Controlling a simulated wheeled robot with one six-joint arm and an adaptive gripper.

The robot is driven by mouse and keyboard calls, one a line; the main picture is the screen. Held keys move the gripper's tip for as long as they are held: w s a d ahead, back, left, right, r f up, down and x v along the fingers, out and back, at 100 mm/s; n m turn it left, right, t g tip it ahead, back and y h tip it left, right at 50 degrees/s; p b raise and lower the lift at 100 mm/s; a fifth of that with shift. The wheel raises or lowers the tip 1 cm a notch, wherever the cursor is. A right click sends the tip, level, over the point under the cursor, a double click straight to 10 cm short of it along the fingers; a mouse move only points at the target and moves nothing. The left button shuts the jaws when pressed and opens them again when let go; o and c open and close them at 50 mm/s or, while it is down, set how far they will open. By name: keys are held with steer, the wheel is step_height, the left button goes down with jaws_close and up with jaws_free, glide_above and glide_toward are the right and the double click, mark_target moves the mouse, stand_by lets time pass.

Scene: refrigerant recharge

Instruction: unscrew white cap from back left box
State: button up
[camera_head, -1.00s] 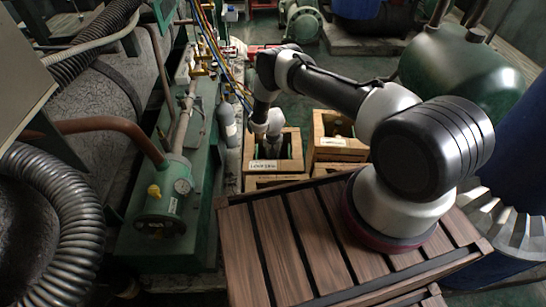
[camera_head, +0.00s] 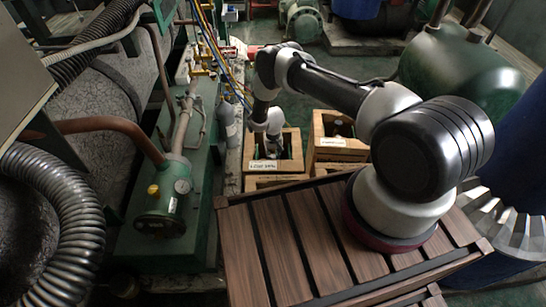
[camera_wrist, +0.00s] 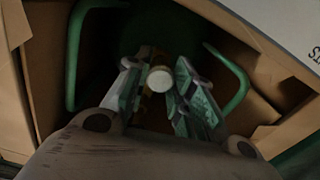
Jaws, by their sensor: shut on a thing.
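The back left box is an open wooden box (camera_head: 257,168) with a white label on its front, seen in the head view. My gripper (camera_wrist: 158,80) reaches down into it. In the wrist view, a small round white cap (camera_wrist: 160,78) sits between my fingertips, seen from above, and the fingers are shut on it. A brownish-yellow part shows just beside the cap, mostly hidden by the fingers. Green curved bars (camera_wrist: 236,80) stand on both sides inside the box. In the head view, my wrist hides the cap.
Another open wooden box (camera_head: 339,155) stands close on the right, with a bottle-like thing inside. A green machine base (camera_head: 190,215) with pipes and a gauge runs along the left. A brown slatted crate (camera_head: 270,240) is in front. A grey cylinder (camera_head: 227,120) stands left of the box.

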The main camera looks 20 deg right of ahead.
mark_target(273, 156)
steer(key=shift+r, duration=2.3)
